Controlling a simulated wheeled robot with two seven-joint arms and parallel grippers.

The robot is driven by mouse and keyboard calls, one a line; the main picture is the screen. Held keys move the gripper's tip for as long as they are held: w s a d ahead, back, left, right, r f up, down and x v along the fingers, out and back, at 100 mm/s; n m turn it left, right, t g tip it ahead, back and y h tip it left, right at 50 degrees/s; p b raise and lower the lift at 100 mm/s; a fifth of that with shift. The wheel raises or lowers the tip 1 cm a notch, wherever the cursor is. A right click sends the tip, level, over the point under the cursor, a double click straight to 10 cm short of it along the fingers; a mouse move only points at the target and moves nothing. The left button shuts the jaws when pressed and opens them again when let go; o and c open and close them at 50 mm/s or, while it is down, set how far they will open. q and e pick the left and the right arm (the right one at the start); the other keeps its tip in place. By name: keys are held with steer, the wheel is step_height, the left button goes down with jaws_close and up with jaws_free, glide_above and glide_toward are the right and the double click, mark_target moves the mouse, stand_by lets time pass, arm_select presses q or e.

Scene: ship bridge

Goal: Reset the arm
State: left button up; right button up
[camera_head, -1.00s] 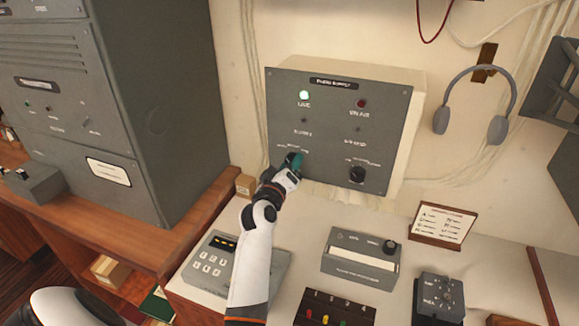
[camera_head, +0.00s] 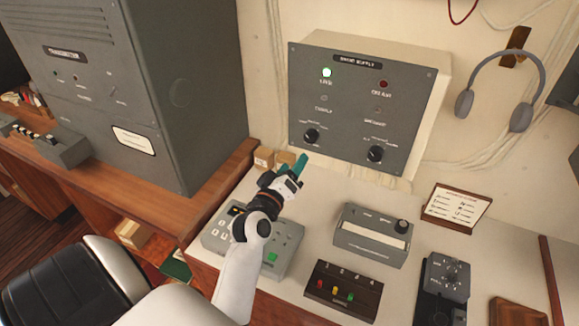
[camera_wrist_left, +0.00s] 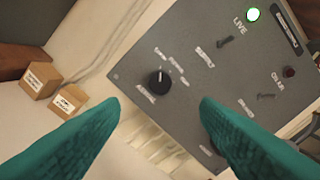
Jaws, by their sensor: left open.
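My left gripper (camera_head: 291,165) has teal fingers and is in front of and below the grey power supply panel (camera_head: 360,115) on the wall. In the left wrist view the two fingers (camera_wrist_left: 160,108) are wide apart with nothing between them. The panel's left black knob (camera_head: 311,136) shows between and beyond the fingertips, apart from them; it also shows in the left wrist view (camera_wrist_left: 159,79). The right knob (camera_head: 375,154) is on the same panel. A green lamp (camera_head: 326,72) is lit at upper left, and a dark red lamp (camera_head: 385,84) is at upper right. My right gripper is not in view.
A keypad unit (camera_head: 275,257) lies on the desk under my left arm. A grey meter box (camera_head: 370,240), a dark box with coloured buttons (camera_head: 342,291) and small cartons (camera_head: 264,157) are nearby. Headphones (camera_head: 498,90) hang at right. A tall grey cabinet (camera_head: 165,90) stands at left.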

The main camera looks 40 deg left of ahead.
arm_select(q)
steer(key=shift+s+d, duration=0.15)
steer(key=shift+s, duration=0.4)
steer(key=s+d+f+m+g+h, duration=0.5)
steer(key=s+d+f+m+g, duration=0.15)
steer(key=d+f+m, duration=0.35)
steer(key=s+d+f+m+g, duration=0.2)
steer(key=s+g, duration=0.2)
steer(key=s, duration=0.4)
steer(key=s+d+f+m+g, duration=0.2)
steer(key=s+g, duration=0.1)
steer(key=s, duration=0.5)
step_height(320, 180, down, 30)
steer(key=s+g+b, duration=0.2)
steer(key=b, duration=0.2)
steer(key=s+a+f+b, duration=0.1)
steer(key=s+f+b, duration=0.1)
steer(key=s+f, duration=0.6)
steer(key=s+a+f+g+y+b, duration=0.1)
steer(key=s+f+b, duration=0.1)
steer(key=s+f, duration=0.6)
step_height(320, 180, down, 4)
steer(key=shift+s+a+r, duration=0.1)
steer(key=shift+s+a, duration=0.15)
steer(key=shift+s, duration=0.05)
